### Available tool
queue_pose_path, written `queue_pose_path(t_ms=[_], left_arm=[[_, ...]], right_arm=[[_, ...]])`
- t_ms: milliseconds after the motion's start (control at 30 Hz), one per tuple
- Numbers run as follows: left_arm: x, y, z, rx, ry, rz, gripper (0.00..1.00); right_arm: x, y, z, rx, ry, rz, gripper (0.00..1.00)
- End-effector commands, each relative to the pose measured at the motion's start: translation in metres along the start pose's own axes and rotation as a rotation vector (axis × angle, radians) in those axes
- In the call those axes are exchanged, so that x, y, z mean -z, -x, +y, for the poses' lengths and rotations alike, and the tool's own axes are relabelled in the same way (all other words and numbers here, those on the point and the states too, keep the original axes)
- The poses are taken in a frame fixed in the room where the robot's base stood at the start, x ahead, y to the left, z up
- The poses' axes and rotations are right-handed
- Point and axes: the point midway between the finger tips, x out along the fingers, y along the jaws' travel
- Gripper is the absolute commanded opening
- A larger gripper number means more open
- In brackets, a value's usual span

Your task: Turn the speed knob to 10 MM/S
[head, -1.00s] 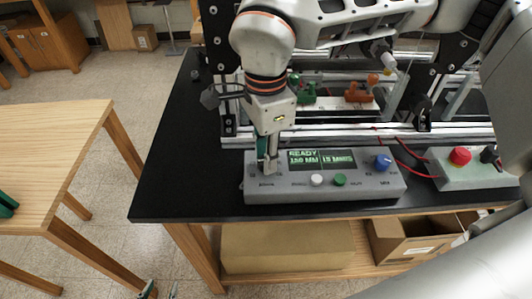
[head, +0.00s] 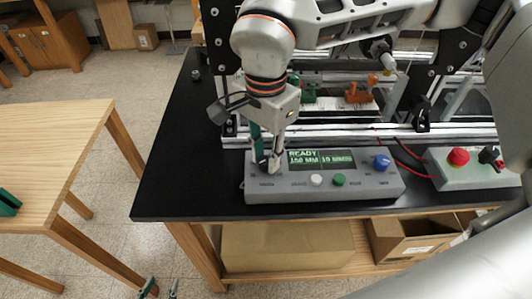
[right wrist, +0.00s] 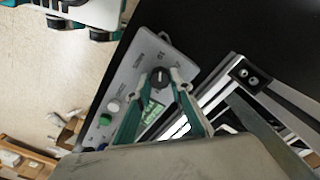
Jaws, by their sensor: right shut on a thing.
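A grey control box (head: 345,185) stands near the front edge of the black bench. Its green display (head: 321,159) reads READY, 150 MM and what looks like 10 MM/S. The black speed knob (right wrist: 159,78) is at the box's left end in the head view. My right gripper (head: 268,163) is shut on this knob from above, a fingertip on each side, as the right wrist view shows. The fingers mostly hide the knob in the head view. My left gripper (head: 160,288) is at the bottom edge of the head view, low beside the bench, fingertips apart and empty.
A second box with a red button (head: 458,157) is to the right. The extrusion frame (head: 350,135) stands close behind.

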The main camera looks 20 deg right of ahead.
Motion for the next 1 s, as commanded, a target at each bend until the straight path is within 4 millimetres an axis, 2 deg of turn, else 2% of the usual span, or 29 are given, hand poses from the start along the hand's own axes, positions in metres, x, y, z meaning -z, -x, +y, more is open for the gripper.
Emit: queue_pose_path(t_ms=[200,233,300,633,733,867,1000], left_arm=[[0.0,0.0,0.0,0.0,0.0,0.0,0.4],[0.0,0.0,0.0,0.0,0.0,0.0,0.4],[0.0,0.0,0.0,0.0,0.0,0.0,0.4],[-0.001,0.001,0.0,0.0,-0.001,-0.002,0.4],[-0.001,0.001,0.0,0.0,-0.001,-0.002,0.4],[-0.001,0.0,0.0,0.0,-0.001,-0.001,0.4],[0.0,0.0,0.0,0.0,0.0,-0.001,0.4]], right_arm=[[0.0,0.001,-0.001,0.004,0.001,0.0,0.0],[0.0,0.001,-0.001,0.004,0.001,0.0,0.24],[0.0,0.001,-0.001,0.004,0.001,0.0,0.38],[0.0,0.001,-0.001,0.002,-0.001,0.001,0.38],[0.0,0.006,-0.001,0.003,-0.001,0.001,0.38],[0.001,0.025,-0.001,0.006,-0.002,0.002,0.38],[0.0,0.054,-0.001,0.007,-0.002,0.002,0.38]])
